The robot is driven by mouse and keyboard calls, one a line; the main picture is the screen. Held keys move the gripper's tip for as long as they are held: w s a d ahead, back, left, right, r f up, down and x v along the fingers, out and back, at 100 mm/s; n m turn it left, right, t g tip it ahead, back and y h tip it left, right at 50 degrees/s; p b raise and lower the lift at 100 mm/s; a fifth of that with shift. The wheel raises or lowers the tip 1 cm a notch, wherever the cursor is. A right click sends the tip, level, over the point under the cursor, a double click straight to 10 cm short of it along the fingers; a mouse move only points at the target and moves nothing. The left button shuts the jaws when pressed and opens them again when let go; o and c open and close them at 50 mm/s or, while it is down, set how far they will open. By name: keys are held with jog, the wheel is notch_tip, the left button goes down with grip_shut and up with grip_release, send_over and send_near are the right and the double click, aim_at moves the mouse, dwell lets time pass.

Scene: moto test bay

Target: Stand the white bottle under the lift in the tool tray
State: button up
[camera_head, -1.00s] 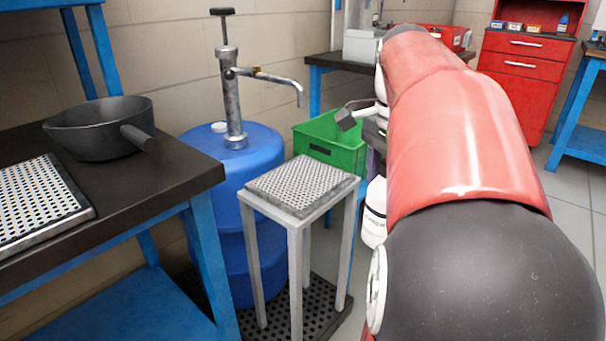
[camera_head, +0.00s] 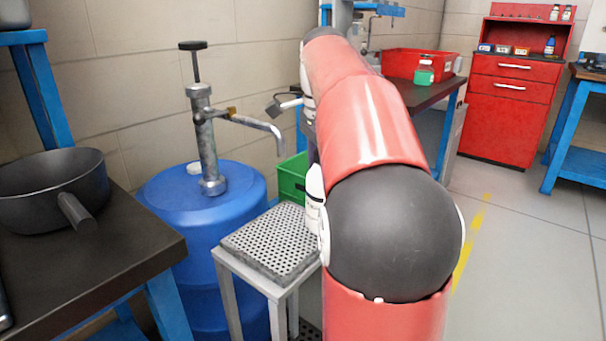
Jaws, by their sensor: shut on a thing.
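The white bottle (camera_head: 314,205) with dark lettering shows as a narrow strip at the left side of my red and black arm, above the right edge of the perforated stool top. It looks upright; my arm covers much of it. My gripper's fingers are hidden behind the arm; only a dark block and pale wrist parts show above the bottle. The bottle has moved along with the arm, which fits a hold on it. A red open tray (camera_head: 400,63) stands on the dark bench at the back; I cannot tell whether it is the tool tray.
A grey stool (camera_head: 270,243) stands before a blue drum (camera_head: 165,230) with a hand pump (camera_head: 207,135). A green crate (camera_head: 292,178) is behind. A green container (camera_head: 424,74) is by the red tray. A dark pan (camera_head: 50,190) sits on the left bench. Floor at right is clear.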

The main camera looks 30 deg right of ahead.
jog(key=shift+w+a+f, duration=0.25)
jog(key=shift+w+f, duration=0.3)
jog(key=shift+w, duration=0.1)
jog(key=shift+w+a+f, duration=0.25)
jog(key=shift+w+f, duration=0.35)
jog(key=shift+w, duration=0.1)
jog(key=shift+w+a+f, duration=0.25)
jog(key=shift+w+f, duration=0.3)
jog(key=shift+w, duration=0.1)
jog(key=shift+f+b, duration=0.1)
jog(key=shift+b, duration=0.2)
jog(key=o, duration=1.5)
jog(key=shift+o, duration=0.2)
